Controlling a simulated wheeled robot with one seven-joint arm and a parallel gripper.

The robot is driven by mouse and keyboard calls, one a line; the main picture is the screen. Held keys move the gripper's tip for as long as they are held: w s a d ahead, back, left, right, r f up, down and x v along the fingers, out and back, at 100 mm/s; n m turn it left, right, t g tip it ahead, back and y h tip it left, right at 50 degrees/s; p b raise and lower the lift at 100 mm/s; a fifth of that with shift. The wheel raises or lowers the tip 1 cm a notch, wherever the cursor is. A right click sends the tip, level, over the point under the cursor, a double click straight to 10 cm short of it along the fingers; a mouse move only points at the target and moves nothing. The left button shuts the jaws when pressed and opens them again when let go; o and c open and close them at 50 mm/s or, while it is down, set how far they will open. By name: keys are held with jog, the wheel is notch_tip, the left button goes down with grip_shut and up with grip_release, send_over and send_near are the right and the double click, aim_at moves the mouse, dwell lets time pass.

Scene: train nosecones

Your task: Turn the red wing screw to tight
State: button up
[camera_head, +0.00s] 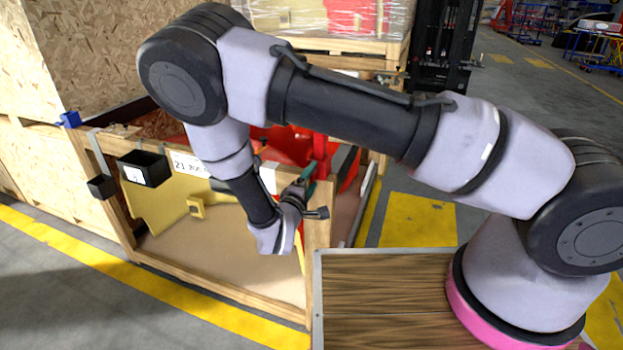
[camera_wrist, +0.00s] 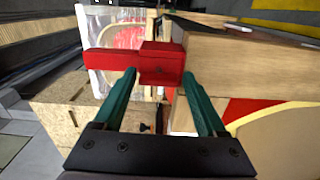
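The red wing screw (camera_wrist: 160,63) is ahead of my gripper in the wrist view, at the end of the crate's wooden beam. It has a blocky body and a flat wing pointing left. My gripper (camera_wrist: 159,76) has its two green fingers spread, one tip on each side of the red body. The left tip overlaps the wing, and I cannot tell whether either tip touches. In the head view the red screw (camera_head: 320,148) stands at the crate's near right corner, with my gripper (camera_head: 308,172) just below it, partly hidden by my wrist.
The wooden crate (camera_head: 225,275) holds yellow and red parts. A wrapped crate (camera_head: 330,20) stands behind. Floor is open at the right.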

jog(key=shift+o, duration=0.2)
jog(key=v, duration=1)
jog(key=shift+s, duration=0.35)
jog(key=shift+a+r, duration=0.1)
jog(key=shift+a, duration=0.05)
jog(key=w+d+r+m+g+h, duration=0.1)
jog(key=d+r+m+g+h, duration=0.1)
jog(key=d+r+m+g, duration=1.3)
jog(key=s+d+r+m+t+y, duration=0.1)
jog(key=s+d+r+y, duration=0.1)
jog(key=r, duration=0.6)
jog(key=s+d+r+m+t+y, duration=0.1)
jog(key=s+d+r+t+y, duration=0.1)
jog(key=d+r, duration=0.5)
jog(key=s+d+r+m+t+y, duration=0.1)
jog(key=s+d+r+y, duration=0.3)
jog(key=r, duration=0.5)
jog(key=shift+d+t+y, duration=0.45)
jog(key=shift+t+y, duration=0.15)
jog(key=shift+y, duration=0.5)
